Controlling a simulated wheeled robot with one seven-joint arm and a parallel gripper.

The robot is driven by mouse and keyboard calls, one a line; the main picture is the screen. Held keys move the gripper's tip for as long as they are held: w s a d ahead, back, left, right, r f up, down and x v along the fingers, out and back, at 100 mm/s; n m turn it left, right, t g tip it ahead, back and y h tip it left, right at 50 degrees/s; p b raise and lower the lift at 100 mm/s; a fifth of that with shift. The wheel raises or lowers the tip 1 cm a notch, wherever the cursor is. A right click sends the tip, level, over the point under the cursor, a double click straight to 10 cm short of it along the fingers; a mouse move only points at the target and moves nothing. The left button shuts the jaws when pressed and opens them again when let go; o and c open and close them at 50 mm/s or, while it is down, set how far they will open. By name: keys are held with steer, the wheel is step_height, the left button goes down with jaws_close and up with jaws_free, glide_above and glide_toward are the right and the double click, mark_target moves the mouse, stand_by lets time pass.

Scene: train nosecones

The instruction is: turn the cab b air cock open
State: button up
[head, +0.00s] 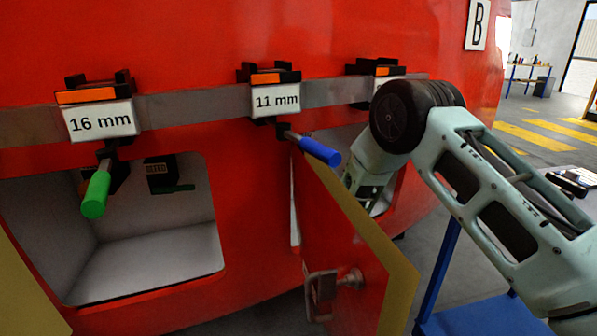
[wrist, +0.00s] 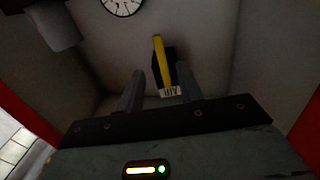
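The cab b air cock shows in the wrist view as a yellow lever (wrist: 159,48) on a dark block (wrist: 170,72) against the compartment's back wall. A small white label (wrist: 170,91) sits on the block and reads upside down. My gripper (wrist: 160,70) is open, with one finger on each side of the lever in the picture. I cannot tell whether either finger touches it. In the head view my gripper (head: 368,190) reaches into the right compartment beneath the B sign (head: 477,24). The cock is hidden there by my arm and the open door.
The open compartment door (head: 350,235), with a latch (head: 335,285), stands left of my arm. Tools with a blue handle (head: 320,151) and green handle (head: 96,194) hang from a rail (head: 200,101). A gauge (wrist: 122,3) is in the compartment. Another open compartment (head: 150,265) is at left.

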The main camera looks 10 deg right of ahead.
steer(key=w, duration=1.2)
jaws_close()
